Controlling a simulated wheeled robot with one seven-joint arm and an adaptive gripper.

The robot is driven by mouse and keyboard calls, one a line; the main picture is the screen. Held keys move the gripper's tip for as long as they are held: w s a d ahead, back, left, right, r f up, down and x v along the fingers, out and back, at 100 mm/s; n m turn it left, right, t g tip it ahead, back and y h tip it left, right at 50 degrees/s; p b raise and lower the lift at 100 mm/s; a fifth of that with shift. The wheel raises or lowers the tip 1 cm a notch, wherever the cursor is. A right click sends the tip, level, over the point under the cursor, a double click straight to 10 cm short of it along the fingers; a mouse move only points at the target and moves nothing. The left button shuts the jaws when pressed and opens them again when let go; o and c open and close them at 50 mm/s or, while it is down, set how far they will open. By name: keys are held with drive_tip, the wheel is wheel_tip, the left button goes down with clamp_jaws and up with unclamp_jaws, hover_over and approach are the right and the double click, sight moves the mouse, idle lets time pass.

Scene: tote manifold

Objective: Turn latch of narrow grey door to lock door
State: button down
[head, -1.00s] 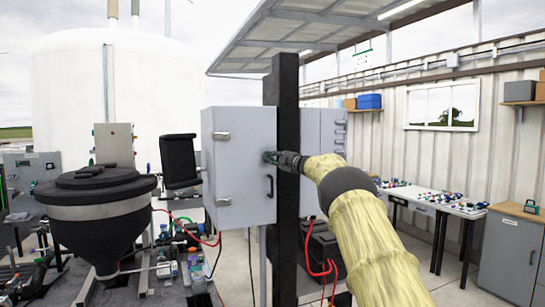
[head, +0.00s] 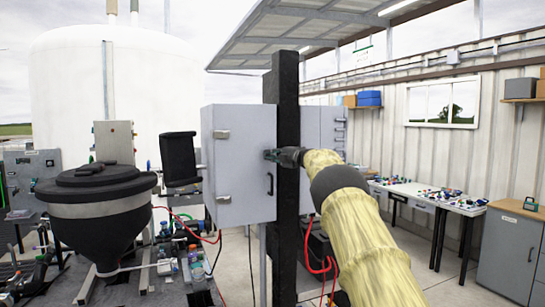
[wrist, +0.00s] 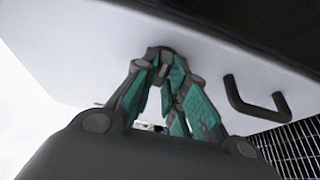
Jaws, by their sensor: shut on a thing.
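The narrow grey door (head: 238,190) is the front face of a grey cabinet and looks closed in the head view. Its pale surface also fills much of the wrist view (wrist: 215,70). A small dark latch (wrist: 160,54) sits on the door, mostly covered by the fingertips. My gripper (head: 268,155) reaches in from the right, past the black post. In the wrist view my gripper (wrist: 162,68) has its green-padded fingers closed together on the latch. The latch's exact angle cannot be told. A black door handle (head: 270,184) is below the gripper; it also shows in the wrist view (wrist: 255,100).
A black post (head: 287,230) stands right beside the door, close to my gripper. A black hopper (head: 95,215) stands at left. Red cables (head: 322,265) hang low near the post. A workbench with small parts (head: 425,197) is at the right, with open floor before it.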

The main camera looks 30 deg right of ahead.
drive_tip(key=c, duration=1.5)
unclamp_jaws()
drive_tip(key=shift+a+r, duration=0.1)
drive_tip(key=shift+r, duration=0.2)
drive_tip(key=shift+o, duration=0.2)
drive_tip(key=shift+w+f, duration=0.2)
drive_tip(key=shift+f, duration=0.1)
drive_tip(key=v, duration=1.2)
drive_tip(key=shift+r, duration=0.1)
